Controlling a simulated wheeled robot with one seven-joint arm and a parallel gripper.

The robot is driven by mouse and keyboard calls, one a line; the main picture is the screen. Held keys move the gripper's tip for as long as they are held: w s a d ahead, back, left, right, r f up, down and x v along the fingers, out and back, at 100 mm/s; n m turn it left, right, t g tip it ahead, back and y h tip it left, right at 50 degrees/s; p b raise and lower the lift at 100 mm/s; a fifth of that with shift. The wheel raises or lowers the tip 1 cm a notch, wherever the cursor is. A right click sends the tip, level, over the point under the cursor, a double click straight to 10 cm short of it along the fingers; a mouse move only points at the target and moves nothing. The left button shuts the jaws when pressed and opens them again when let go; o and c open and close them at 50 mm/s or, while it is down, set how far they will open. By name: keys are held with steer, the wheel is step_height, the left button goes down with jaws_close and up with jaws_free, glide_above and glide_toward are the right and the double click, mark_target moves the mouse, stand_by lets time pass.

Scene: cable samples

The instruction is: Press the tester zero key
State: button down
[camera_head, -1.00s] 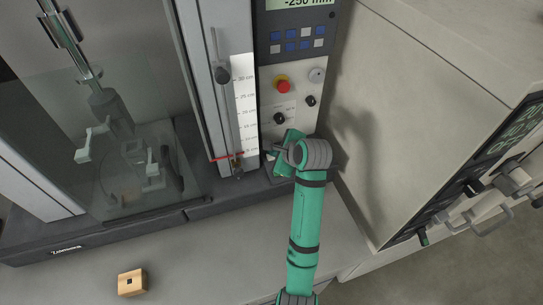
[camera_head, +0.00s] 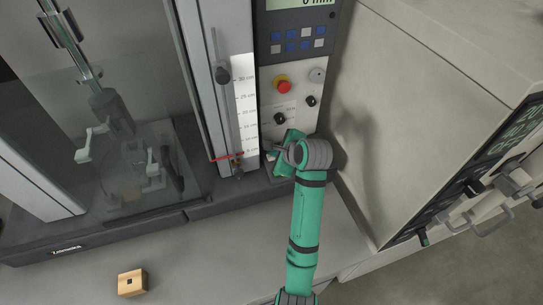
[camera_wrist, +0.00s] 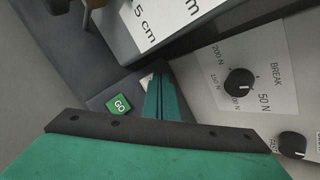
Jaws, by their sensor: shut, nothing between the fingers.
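The tester (camera_head: 248,120) stands at the back, with its display (camera_head: 302,4) at the top edge reading "0 mm". My gripper (camera_head: 272,150) is shut and empty, low at the front of the tester's control panel. In the wrist view its fingertips (camera_wrist: 158,80) are at the dark ledge, over or against a pale key (camera_wrist: 146,80) that they mostly hide. I cannot read that key's label or tell whether it is pressed in. A green GO key (camera_wrist: 119,105) is just left of the fingers.
The break knob (camera_wrist: 240,83) is right of the fingers. A red stop button (camera_head: 283,87) and a keypad (camera_head: 298,39) are higher on the panel. A large beige cabinet (camera_head: 420,100) stands close on the right. A wooden block (camera_head: 131,282) lies on the bench.

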mark_target(273, 158)
steer(key=shift+a+r, duration=0.1)
steer(key=shift+r, duration=0.35)
step_height(273, 158, up, 6)
stand_by(0.7)
stand_by(0.7)
